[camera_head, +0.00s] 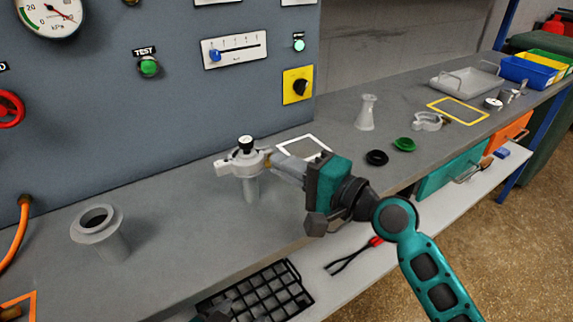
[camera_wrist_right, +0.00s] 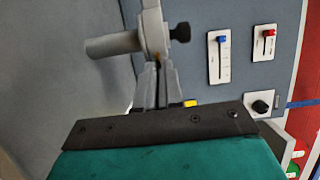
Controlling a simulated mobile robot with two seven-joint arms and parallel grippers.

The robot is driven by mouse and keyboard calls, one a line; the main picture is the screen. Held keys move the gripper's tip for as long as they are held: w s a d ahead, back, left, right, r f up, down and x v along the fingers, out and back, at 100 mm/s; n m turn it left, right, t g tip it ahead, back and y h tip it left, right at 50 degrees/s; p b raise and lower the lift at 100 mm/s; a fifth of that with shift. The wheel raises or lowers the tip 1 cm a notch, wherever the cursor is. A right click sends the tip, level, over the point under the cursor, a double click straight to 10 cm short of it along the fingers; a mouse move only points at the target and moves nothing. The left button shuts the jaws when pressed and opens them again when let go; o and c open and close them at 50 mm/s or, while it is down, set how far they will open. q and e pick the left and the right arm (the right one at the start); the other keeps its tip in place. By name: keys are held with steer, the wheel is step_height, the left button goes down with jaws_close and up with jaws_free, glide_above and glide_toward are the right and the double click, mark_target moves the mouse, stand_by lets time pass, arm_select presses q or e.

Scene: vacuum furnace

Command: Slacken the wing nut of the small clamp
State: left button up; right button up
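The small clamp (camera_head: 246,162) is a light grey ring around the top of an upright pipe stub (camera_head: 251,188) on the bench. A black knob (camera_head: 245,143) sits on top of the clamp. The wing nut (camera_wrist_right: 158,58) shows as a small brass-coloured bit at the clamp's side, mostly hidden by my fingers. My right gripper (camera_head: 276,162) reaches in from the right, its fingers close together at that side. In the right wrist view the fingers (camera_wrist_right: 156,72) appear shut on the wing nut, with the grey clamp and pipe just beyond.
A flanged pipe (camera_head: 96,228) stands at the left. A conical fitting (camera_head: 367,113), black ring (camera_head: 377,157), green ring (camera_head: 404,144) and another clamp (camera_head: 428,121) lie to the right. The control panel (camera_head: 170,110) rises behind. A black grid tray (camera_head: 265,291) is below the bench edge.

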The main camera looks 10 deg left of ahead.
steer(key=shift+o, duration=0.9)
steer(key=v, duration=1.3)
steer(key=shift+b, duration=0.3)
